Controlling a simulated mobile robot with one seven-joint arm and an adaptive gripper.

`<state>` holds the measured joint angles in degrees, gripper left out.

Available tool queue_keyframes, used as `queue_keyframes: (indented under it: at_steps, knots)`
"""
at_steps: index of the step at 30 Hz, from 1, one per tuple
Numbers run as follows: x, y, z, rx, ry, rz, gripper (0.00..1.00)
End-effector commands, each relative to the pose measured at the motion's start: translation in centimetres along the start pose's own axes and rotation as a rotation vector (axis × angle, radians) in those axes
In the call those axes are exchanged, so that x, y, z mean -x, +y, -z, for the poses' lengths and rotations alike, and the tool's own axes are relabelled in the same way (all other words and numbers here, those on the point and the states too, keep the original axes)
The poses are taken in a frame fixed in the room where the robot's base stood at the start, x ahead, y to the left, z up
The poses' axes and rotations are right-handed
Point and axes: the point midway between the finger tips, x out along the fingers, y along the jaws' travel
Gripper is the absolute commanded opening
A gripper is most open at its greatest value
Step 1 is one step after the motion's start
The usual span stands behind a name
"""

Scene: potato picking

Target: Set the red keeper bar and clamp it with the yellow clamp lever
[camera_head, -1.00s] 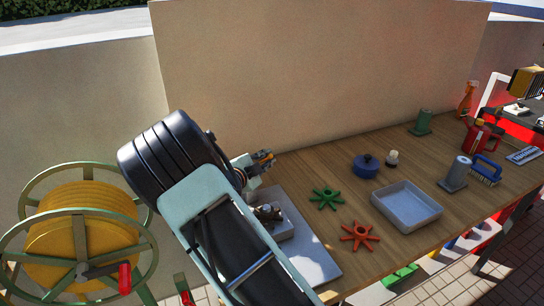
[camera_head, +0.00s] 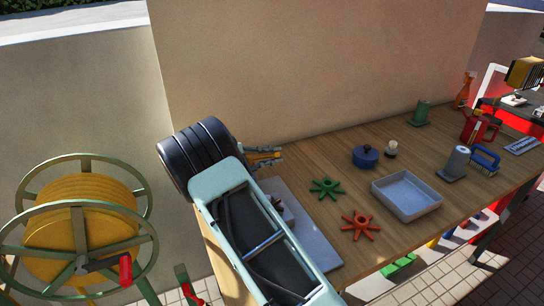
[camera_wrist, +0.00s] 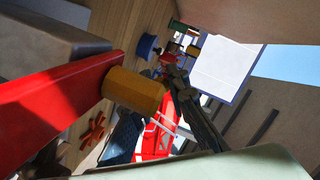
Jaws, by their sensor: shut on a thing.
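The red keeper bar (camera_wrist: 55,105) shows large at the left of the wrist view, beside a grey block. A yellow cylindrical piece (camera_wrist: 133,90), which looks like the grip of the yellow clamp lever, overlaps the bar's right end. I cannot tell whether the two are joined. My gripper (camera_head: 268,156) is over the left end of the bench in the head view, shut, with yellow showing at its fingers. In the wrist view a dark finger lies just right of the yellow piece. My arm hides most of the fixture and the bar in the head view.
The grey base plate (camera_head: 305,232) lies under my arm. A green star knob (camera_head: 325,188), an orange star knob (camera_head: 360,227), a grey tray (camera_head: 407,195) and a blue pot (camera_head: 365,157) stand to its right. A wall rises behind the bench.

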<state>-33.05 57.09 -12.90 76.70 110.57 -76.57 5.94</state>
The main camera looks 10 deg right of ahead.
Motion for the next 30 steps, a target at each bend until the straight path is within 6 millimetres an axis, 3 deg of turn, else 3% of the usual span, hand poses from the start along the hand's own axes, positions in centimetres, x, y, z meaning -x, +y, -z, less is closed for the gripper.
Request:
queue_keyframes:
  at_steps: [15, 16, 19, 30]
  knots:
    - [0.05, 0.16, 0.06, -0.004, 0.014, -0.011, 0.00]
    - [0.05, 0.15, 0.06, -0.004, 0.014, -0.011, 0.17]
    - [0.05, 0.14, 0.06, -0.004, 0.014, -0.010, 0.27]
    - [0.76, 0.05, 0.02, -0.005, 0.012, -0.009, 0.27]
